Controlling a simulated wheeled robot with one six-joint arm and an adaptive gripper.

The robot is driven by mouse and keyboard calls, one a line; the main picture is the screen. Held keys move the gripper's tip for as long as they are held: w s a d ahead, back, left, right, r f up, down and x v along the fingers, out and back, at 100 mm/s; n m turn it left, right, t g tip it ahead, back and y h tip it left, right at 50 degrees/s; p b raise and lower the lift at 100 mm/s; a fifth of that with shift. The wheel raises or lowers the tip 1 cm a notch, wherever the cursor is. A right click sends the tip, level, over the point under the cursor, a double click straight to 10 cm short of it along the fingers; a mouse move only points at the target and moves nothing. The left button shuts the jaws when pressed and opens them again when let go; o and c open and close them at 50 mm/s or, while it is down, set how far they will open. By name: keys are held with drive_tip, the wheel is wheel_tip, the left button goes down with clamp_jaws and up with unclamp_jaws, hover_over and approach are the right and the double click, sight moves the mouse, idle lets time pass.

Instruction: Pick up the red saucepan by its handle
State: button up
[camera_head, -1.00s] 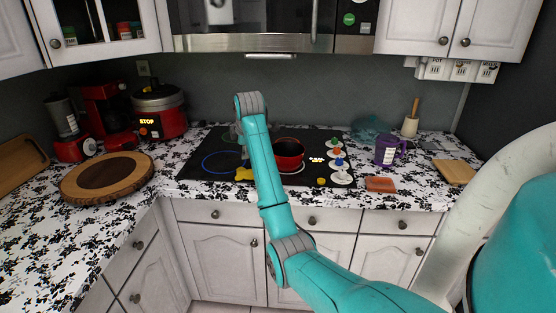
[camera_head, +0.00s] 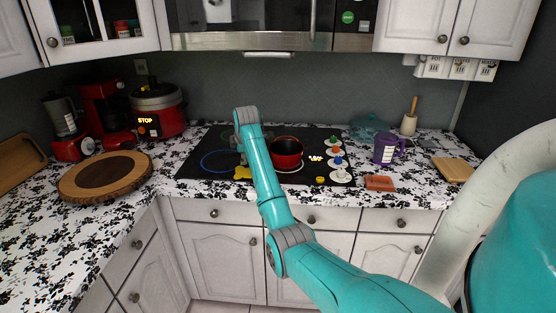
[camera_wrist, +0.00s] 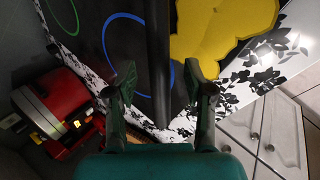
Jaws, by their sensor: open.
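The red saucepan (camera_head: 287,156) stands on the black cooktop, just right of my arm in the head view. Its handle is hidden behind my arm there. In the wrist view, a long dark bar, which looks like the saucepan handle (camera_wrist: 158,35), runs down between the two fingers of my gripper (camera_wrist: 160,74). The fingers are open, one on each side of the bar, with gaps visible on both sides. The depth between the bar and the fingertips is hard to judge. In the head view my gripper is mostly hidden behind the arm.
A yellow flower-shaped item (camera_head: 243,173) (camera_wrist: 225,28) lies close to my right finger in the wrist view. Several colourful-topped items (camera_head: 338,160) stand right of the pan. A red cooker (camera_head: 158,112) stands at the left back. The microwave (camera_head: 260,38) hangs above.

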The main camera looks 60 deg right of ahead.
drive_tip(key=shift+w+d+f, duration=0.15)
drive_tip(key=shift+f, duration=0.15)
clamp_jaws()
